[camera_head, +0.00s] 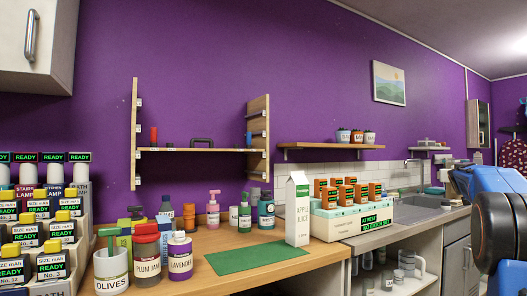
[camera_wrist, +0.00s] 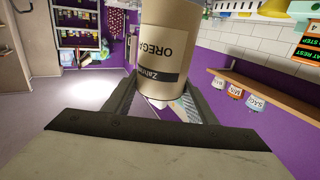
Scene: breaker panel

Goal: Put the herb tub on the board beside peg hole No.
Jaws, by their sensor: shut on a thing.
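In the head view only my blue arm shows at the right edge; the tub and fingertips are out of sight. The board (camera_head: 190,150) is a thin shelf between two wooden uprights on the purple wall. Small white tags sit at several heights on the left upright (camera_head: 134,120) and right upright (camera_head: 258,125); their numbers are unreadable.
On the board are a red object (camera_head: 153,136), a black handle-like object (camera_head: 202,142) and a blue one (camera_head: 249,138). Another wall shelf (camera_head: 330,146) holds three small labelled tubs. The counter below carries bottles, a juice carton (camera_head: 298,208) and a green mat (camera_head: 245,256).

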